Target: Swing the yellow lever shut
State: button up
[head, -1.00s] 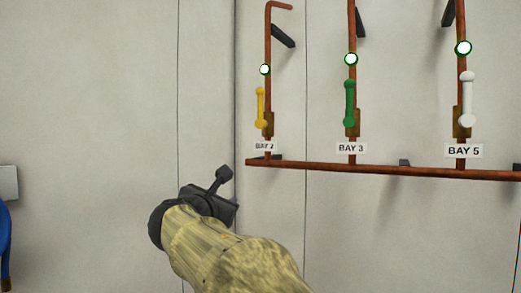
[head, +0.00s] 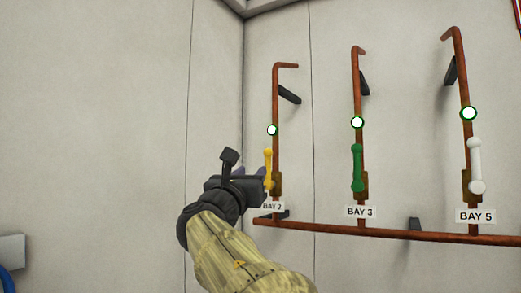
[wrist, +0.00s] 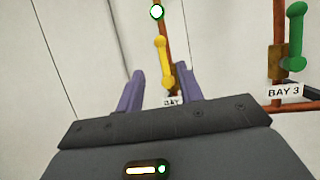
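The yellow lever (head: 268,168) is on the leftmost copper pipe, above the BAY 2 label (head: 272,206). It stands upright, nearly in line with its pipe. In the wrist view the yellow lever (wrist: 163,62) shows between and beyond two purple fingers, tilted a little. My gripper (wrist: 155,92) is open, with a wide gap between the fingers and nothing seen gripped. In the head view my gripper (head: 259,173) is just left of the lever, its fingertips partly overlapping the lever's area. Whether a finger touches the lever I cannot tell.
A green lever (head: 356,168) over BAY 3 and a white lever (head: 475,166) over BAY 5 stand on pipes to the right. A horizontal copper pipe (head: 390,232) runs below. Round white gauges with green rims (head: 272,130) sit above the levers. The wall at left is clear.

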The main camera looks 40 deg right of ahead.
aim_at(267, 155)
jog(key=p+x, duration=0.8)
jog(key=x, duration=0.5)
jog(key=shift+d+r, duration=0.15)
jog(key=shift+r, duration=0.1)
jog(key=shift+w+d+p, duration=0.3)
jog(key=shift+w+d, duration=0.1)
jog(key=shift+d, duration=0.05)
jog(key=shift+s, duration=0.1)
grip_shut()
